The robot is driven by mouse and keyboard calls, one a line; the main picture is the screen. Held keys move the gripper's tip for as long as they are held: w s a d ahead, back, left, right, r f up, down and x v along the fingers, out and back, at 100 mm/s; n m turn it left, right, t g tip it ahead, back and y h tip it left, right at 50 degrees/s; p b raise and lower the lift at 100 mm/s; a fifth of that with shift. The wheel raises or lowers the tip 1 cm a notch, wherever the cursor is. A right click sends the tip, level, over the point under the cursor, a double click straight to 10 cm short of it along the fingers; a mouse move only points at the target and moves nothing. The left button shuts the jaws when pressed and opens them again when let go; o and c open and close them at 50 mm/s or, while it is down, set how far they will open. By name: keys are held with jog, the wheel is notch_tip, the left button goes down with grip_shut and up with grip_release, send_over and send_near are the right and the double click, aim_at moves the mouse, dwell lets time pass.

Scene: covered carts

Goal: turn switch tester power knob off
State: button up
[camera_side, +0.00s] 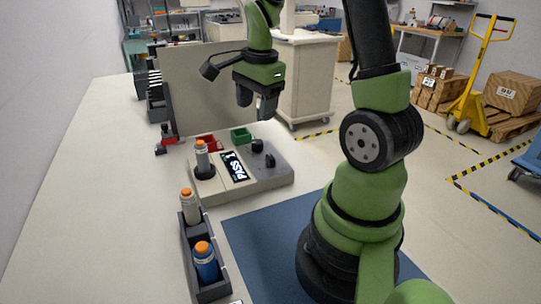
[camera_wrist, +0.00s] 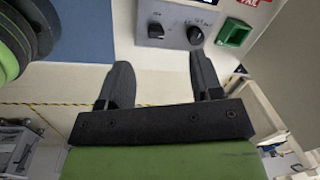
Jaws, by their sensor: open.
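The switch tester (camera_side: 270,183) is a pale sloped box on the table, with a lit screen (camera_side: 234,166) reading PASS and a 1. It has two black knobs, one farther (camera_side: 257,145) and one nearer (camera_side: 270,160); in the wrist view they are a left knob (camera_wrist: 156,31) and a right knob (camera_wrist: 195,35). Their labels are too small to read surely, so I cannot tell which is power. An orange-topped cylinder (camera_side: 202,155) stands in the tester's black socket. My gripper (camera_side: 256,112) is open and empty above the knobs, apart from them; its fingers also show in the wrist view (camera_wrist: 160,60).
A green bin (camera_side: 240,136) and a red bin (camera_side: 209,141) stand behind the tester. A grey upright panel (camera_side: 205,88) rises behind them. A dark rack (camera_side: 222,288) holds orange-topped cylinders at the front. A blue mat (camera_side: 265,235) lies clear beside my base.

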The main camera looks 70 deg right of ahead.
aim_at(270, 156)
jog(key=d+f+m, duration=0.1)
jog(key=f, duration=0.1)
jog(key=s+d+f+m+g, duration=0.1)
jog(key=d, duration=0.1)
jog(key=d+f+m, duration=0.1)
jog(key=f+m, duration=0.1)
jog(key=shift+s+d+f+y, duration=0.15)
jog(key=shift+s+f+y, duration=0.1)
jog(key=shift+f+y, duration=0.1)
notch_tip(270, 156, down, 10)
jog(key=shift+r, duration=0.2)
jog(key=shift+c, duration=0.4)
jog(key=c, duration=0.9)
jog(key=shift+o, duration=0.2)
